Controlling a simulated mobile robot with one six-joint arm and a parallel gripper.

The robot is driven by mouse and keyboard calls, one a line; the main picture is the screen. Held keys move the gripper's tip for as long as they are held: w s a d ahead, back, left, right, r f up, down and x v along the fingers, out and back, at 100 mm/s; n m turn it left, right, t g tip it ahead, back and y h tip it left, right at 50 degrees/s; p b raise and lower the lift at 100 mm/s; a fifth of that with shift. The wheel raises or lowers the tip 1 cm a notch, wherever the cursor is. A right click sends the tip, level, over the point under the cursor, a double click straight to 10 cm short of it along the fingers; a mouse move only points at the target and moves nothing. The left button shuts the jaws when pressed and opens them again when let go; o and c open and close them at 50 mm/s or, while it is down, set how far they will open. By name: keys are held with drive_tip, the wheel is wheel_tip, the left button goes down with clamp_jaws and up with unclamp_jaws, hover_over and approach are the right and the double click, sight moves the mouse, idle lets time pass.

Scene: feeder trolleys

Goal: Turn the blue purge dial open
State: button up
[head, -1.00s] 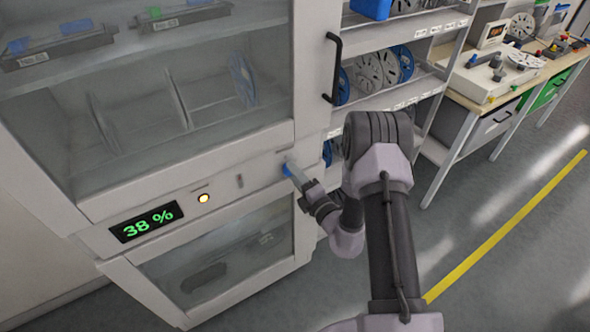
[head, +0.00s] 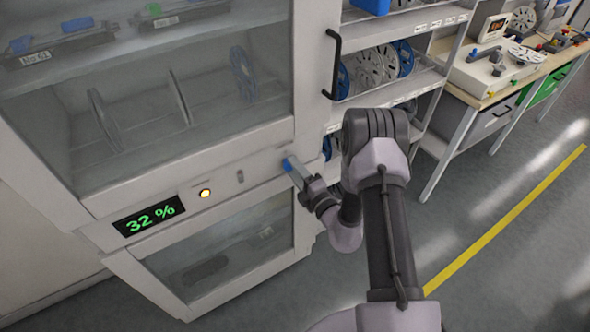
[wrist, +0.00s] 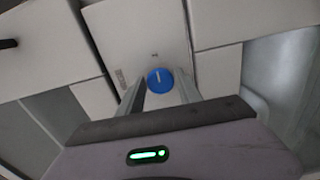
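The blue purge dial (head: 287,164) sits on the white front panel of the cabinet (head: 220,170), at the right end of the strip between the two glass doors. In the wrist view the dial (wrist: 160,80) is round with a white line pointing nearly straight up in the picture. My gripper (head: 293,171) is at the dial. In the wrist view its two fingers (wrist: 160,88) lie close along the left and right sides of the dial and look shut on it. The head view hides most of the contact.
The cabinet has a green display (head: 149,219) reading 32 % and a lit yellow lamp (head: 205,193). A black door handle (head: 334,65) stands out above right of the gripper. A spool shelf (head: 415,88) and a workbench (head: 490,100) stand to the right. The floor there is clear.

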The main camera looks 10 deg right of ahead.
drive_tip(key=shift+o, duration=1)
drive_tip(key=v, duration=1.7)
drive_tip(key=shift+s, duration=0.15)
drive_tip(key=shift+r, duration=0.15)
